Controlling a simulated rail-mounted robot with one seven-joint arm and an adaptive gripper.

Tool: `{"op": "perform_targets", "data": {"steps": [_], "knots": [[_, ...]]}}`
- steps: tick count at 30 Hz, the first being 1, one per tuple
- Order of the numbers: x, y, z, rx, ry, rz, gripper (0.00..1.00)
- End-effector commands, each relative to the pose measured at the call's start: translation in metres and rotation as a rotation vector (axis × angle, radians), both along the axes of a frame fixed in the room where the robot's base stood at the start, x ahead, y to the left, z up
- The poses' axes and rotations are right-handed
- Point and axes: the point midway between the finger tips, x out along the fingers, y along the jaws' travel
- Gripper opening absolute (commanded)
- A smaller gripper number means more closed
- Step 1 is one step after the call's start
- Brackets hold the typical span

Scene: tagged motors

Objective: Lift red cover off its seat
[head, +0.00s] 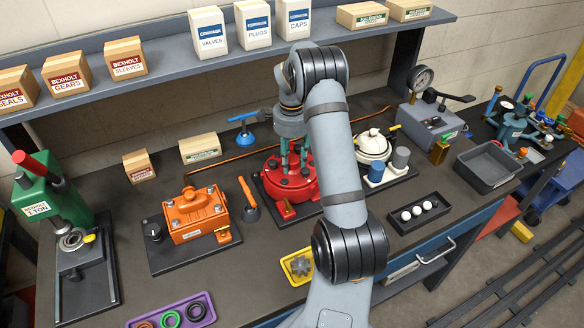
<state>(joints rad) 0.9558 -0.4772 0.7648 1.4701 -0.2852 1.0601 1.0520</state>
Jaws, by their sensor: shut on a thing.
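The red cover (278,183) is a round red piece with dark bolts around its rim, at the middle of the bench. It sits on or just over a dark base plate (268,203); I cannot tell whether there is a gap beneath it. My gripper (291,168) is over the cover, with its greenish fingers pointing down and shut on the cover's upper part. My arm hides the cover's right side and part of the plate. The exact grip point is too small to make out.
An orange motor housing (195,216) stands left of the cover, with an orange-handled tool (249,201) between. A white round unit (373,146) is close on the right. A yellow tray (296,267) with a gear lies in front. A shelf (185,72) with boxes runs behind.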

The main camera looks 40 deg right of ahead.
Motion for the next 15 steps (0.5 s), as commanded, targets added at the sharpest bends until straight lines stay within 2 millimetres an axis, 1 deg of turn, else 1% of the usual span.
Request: {"op": "perform_targets", "data": {"steps": [1, 5, 15], "knots": [[-0.0001, 0.0002, -0.0002, 0.000, 0.001, 0.000, 0.08], [-0.0001, 0.0002, -0.0002, 0.000, 0.001, 0.000, 0.00], [-0.0002, 0.0003, -0.0003, 0.001, 0.001, 0.000, 0.00]]}}
